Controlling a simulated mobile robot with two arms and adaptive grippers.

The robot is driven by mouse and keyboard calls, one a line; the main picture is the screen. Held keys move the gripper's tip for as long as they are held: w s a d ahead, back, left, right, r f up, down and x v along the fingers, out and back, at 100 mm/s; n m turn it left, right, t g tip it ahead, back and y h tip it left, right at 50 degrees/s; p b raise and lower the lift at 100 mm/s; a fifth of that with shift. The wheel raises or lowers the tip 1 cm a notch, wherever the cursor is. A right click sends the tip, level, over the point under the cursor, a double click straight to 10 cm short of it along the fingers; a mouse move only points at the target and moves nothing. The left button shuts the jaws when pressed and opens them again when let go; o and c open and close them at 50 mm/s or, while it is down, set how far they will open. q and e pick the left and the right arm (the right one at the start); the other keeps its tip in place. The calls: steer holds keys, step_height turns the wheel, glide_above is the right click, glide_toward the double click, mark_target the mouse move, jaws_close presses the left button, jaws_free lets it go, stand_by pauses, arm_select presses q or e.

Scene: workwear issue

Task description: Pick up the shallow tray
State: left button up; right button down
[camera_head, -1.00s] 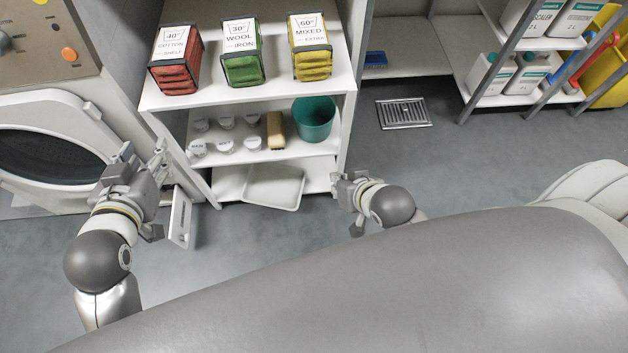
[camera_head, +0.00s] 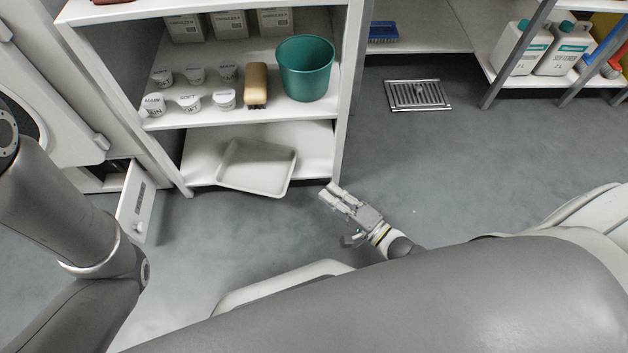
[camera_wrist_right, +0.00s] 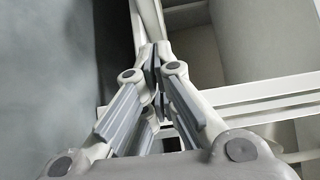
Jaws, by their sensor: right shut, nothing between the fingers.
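The shallow tray (camera_head: 258,168) is a pale, grey-white, rounded rectangle. It lies on the bottom shelf of the white shelf unit, slightly turned, its front edge near the shelf's front. My right gripper (camera_head: 328,191) is shut and empty, to the right of the tray and apart from it, near the foot of the shelf unit's right upright. In the right wrist view the fingertips (camera_wrist_right: 156,50) meet with nothing between them, and pale shelf parts lie beyond. My left arm shows at the left edge of the head view, but its gripper is out of the picture.
The bottom shelf (camera_head: 200,155) has bare room around the tray. The shelf above holds white cups (camera_head: 188,102), a brush (camera_head: 256,85) and a green bucket (camera_head: 306,68). Grey floor (camera_head: 420,150) with a drain (camera_head: 418,95) is clear at right.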

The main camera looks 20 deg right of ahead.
mark_target(305, 177)
steer(key=b+x, duration=0.4)
steer(key=x, duration=0.5)
steer(key=shift+w+a+b, duration=0.2)
steer(key=shift+b, duration=0.15)
steer(key=shift+a+r, duration=0.1)
